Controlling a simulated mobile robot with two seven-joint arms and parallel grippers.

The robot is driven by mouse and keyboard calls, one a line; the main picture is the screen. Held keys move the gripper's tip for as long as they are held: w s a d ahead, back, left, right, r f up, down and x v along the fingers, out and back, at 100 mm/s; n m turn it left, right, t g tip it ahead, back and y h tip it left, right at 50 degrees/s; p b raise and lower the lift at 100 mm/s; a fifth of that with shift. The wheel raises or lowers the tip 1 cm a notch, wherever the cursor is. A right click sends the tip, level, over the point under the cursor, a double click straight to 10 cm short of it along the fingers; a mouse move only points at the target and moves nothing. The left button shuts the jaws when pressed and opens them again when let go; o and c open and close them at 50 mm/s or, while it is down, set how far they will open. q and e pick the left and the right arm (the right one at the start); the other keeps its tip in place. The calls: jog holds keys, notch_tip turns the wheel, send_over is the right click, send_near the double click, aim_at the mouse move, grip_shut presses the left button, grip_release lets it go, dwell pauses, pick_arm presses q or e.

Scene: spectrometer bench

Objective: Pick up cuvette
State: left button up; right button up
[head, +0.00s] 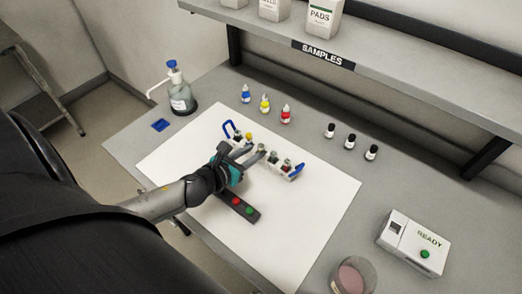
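A white rack with blue end handles (298,171) stands on the white mat and holds several small cuvettes. One cuvette (286,163) near the rack's right end shows red, and another (249,136) near the left end shows yellow. The ones between look dark or greenish and are small. My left gripper (250,154) reaches in from the left to the near side of the rack. Its two grey fingers look spread apart at the rack, with nothing clearly held between them. The gripper hides part of the rack. My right gripper is not in view.
A dark strip with red and green spots (238,206) lies below my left gripper. Blue, yellow and red dropper bottles (265,105) and black-capped vials (350,141) stand behind. A dispenser bottle (181,97) is back left; a white READY instrument (413,244) is right. A shelf overhangs the back.

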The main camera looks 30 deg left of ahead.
pick_arm(q)
jog(key=shift+b+x, duration=0.4)
jog(key=shift+x, duration=3.65)
grip_shut()
